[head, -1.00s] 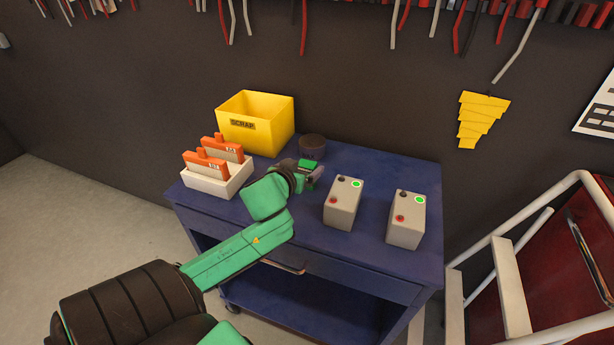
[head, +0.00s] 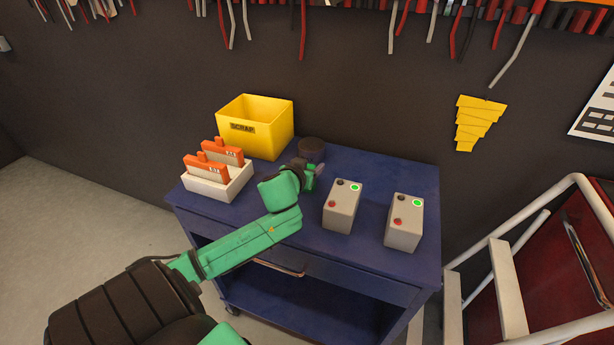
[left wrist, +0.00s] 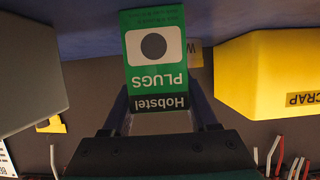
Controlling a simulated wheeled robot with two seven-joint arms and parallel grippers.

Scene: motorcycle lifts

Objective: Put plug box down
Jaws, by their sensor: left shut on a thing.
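The plug box (left wrist: 155,55) is green with a white panel, a black dot and the words Hobstel PLUGS. It appears upside down in the left wrist view, between the fingers of my left gripper (left wrist: 160,115). In the head view my left gripper (head: 314,172) is over the blue cart top (head: 270,210), just in front of a dark round tub. It is shut on the plug box, which is mostly hidden there by the wrist. I cannot tell whether the box touches the cart top. My right gripper is in neither view.
A yellow scrap bin (head: 262,120) and a white tray (head: 215,190) with orange-topped items stand left. The dark tub (head: 311,149) is behind my gripper. Two grey button boxes (head: 342,210) (head: 404,228) stand right. The cart's back right is clear.

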